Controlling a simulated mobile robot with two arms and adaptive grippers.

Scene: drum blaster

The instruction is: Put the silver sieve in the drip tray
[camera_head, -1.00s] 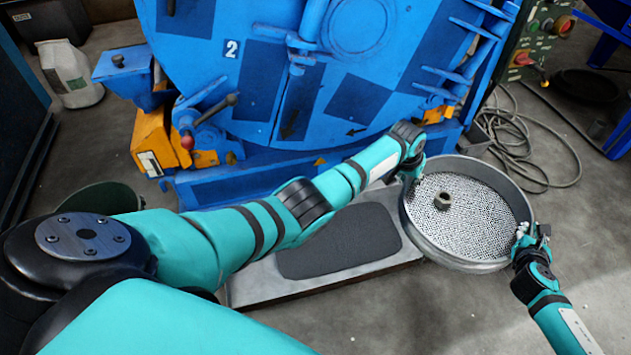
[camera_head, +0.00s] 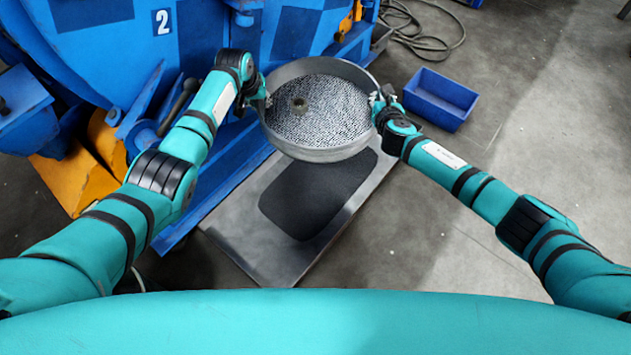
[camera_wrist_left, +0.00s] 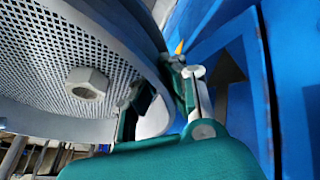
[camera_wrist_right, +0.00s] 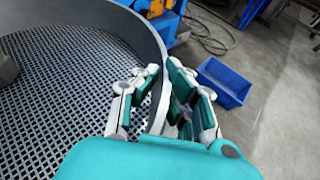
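The silver sieve (camera_head: 315,107) is a round pan with a perforated floor and a grey nut (camera_head: 299,104) inside. In the head view it hangs between my two grippers and overlaps the far end of a flat grey metal tray (camera_head: 245,247), seemingly the drip tray, with a dark pad. The gap in height is hard to tell. My left gripper (camera_head: 263,99) is closed on the left rim, which runs between its fingers in the left wrist view (camera_wrist_left: 160,98). My right gripper (camera_head: 379,101) pinches the right rim, clear in the right wrist view (camera_wrist_right: 162,100).
The large blue machine (camera_head: 80,45) stands close on the left, near my left forearm, with an orange part (camera_head: 75,178) at its base. A blue bin (camera_head: 440,98) stands on the floor to the right of the sieve. A cable (camera_head: 425,30) lies behind. The right floor is mostly clear.

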